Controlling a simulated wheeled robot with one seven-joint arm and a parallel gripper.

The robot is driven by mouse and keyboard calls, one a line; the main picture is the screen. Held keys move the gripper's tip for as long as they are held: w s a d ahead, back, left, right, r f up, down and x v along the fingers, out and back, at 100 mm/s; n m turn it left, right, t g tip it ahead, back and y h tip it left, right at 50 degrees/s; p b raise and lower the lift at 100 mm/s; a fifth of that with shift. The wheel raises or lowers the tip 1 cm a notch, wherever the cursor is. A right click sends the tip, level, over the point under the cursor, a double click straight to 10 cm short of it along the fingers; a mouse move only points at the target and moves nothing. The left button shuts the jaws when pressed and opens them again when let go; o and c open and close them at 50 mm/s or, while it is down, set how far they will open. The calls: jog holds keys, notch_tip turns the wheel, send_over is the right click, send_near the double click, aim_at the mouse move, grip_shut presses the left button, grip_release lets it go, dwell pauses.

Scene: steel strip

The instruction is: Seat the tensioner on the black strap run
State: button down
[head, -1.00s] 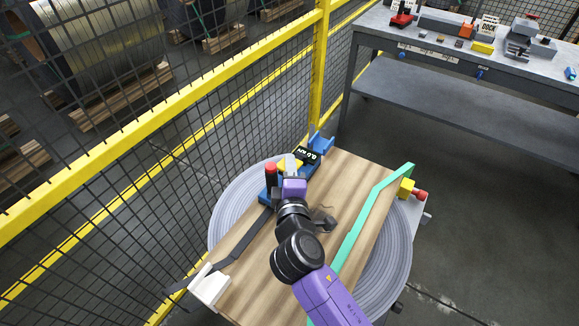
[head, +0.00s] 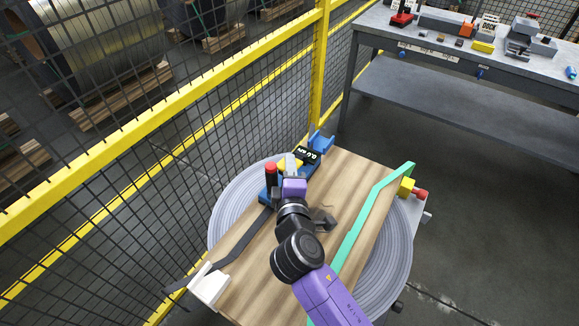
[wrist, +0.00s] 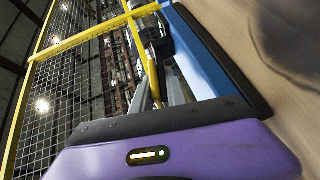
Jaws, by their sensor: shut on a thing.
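The tensioner is a blue tool (head: 266,196) with a red-topped post, a yellow part and a small dark display. It is at the far left edge of the wooden coil top in the head view. My gripper (head: 291,165) is shut on it; its blue side also shows close up in the wrist view (wrist: 205,55). The black strap (head: 237,247) runs from the white block up to the tensioner's near end. My gripper and wrist hide part of the tool, and I cannot tell whether the strap lies inside it.
A green strap (head: 357,222) crosses the wooden top (head: 345,175) on the right, near a yellow and red device (head: 408,188). A white block (head: 209,287) sits at the near left. A yellow mesh fence (head: 200,103) stands close on the left. A workbench (head: 450,62) is behind.

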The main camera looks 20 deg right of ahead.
jog(key=shift+r, duration=0.1)
dwell(0.3)
jog(key=c, duration=1.3)
grip_release()
jog(key=shift+o, duration=0.2)
jog(key=shift+f, duration=0.4)
jog(key=shift+r+p+v, duration=0.15)
jog(key=shift+v, duration=1.8)
jog(key=shift+r+p+v, duration=0.15)
jog(key=shift+v, duration=1.85)
